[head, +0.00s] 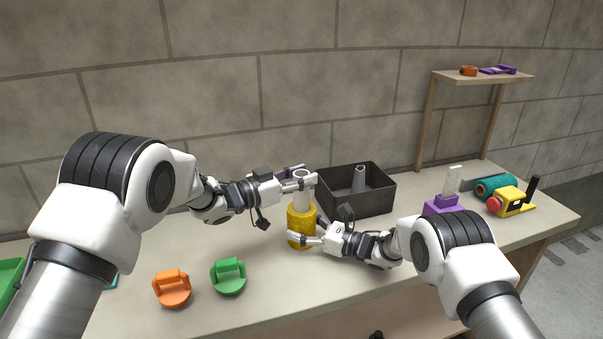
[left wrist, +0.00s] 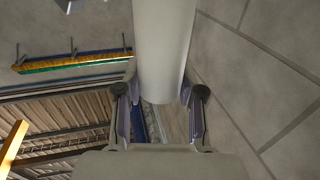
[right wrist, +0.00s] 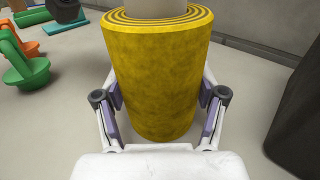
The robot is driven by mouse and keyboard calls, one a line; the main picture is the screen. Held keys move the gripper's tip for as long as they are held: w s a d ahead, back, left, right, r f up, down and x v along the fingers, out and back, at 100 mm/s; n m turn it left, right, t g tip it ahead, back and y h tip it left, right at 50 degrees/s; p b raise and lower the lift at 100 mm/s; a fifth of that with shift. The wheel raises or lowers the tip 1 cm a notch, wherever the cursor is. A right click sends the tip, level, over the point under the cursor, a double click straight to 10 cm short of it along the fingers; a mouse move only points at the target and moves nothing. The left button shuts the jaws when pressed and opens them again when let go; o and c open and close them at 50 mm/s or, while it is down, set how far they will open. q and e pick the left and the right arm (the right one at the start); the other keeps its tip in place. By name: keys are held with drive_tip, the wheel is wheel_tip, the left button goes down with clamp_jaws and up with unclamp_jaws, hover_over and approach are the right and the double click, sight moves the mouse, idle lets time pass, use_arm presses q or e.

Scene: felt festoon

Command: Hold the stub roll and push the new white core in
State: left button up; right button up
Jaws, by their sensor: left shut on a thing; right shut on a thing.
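The stub roll is a thick yellow felt roll (head: 301,222), standing upright on the table. My right gripper (head: 308,240) is shut on its lower part; the right wrist view shows the fingers on both sides of the yellow roll (right wrist: 155,80). The white core (head: 302,200) is an upright tube above the roll, in line with it. My left gripper (head: 300,184) is shut on the core near its top; the left wrist view shows the core (left wrist: 165,45) between the fingers. In the right wrist view the core (right wrist: 152,8) meets the roll's spiral top; its depth inside is hidden.
A dark bin (head: 345,207) with a grey tube stands close behind right. An orange piece (head: 172,290) and a green piece (head: 229,278) lie front left. A purple stand (head: 440,205), teal roll (head: 497,185) and yellow-red device (head: 512,203) are at right, near a wooden shelf (head: 480,77).

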use_arm(q)
drive_tip(key=shift+f, duration=0.4)
drive_tip(key=shift+f, duration=0.2)
drive_tip(key=shift+f, duration=0.75)
drive_tip(key=o, duration=1.2)
drive_tip(key=shift+f, duration=0.1)
drive_tip(key=v, duration=1.2)
wheel_tip(320, 180, up, 10)
drive_tip(key=shift+f, duration=0.1)
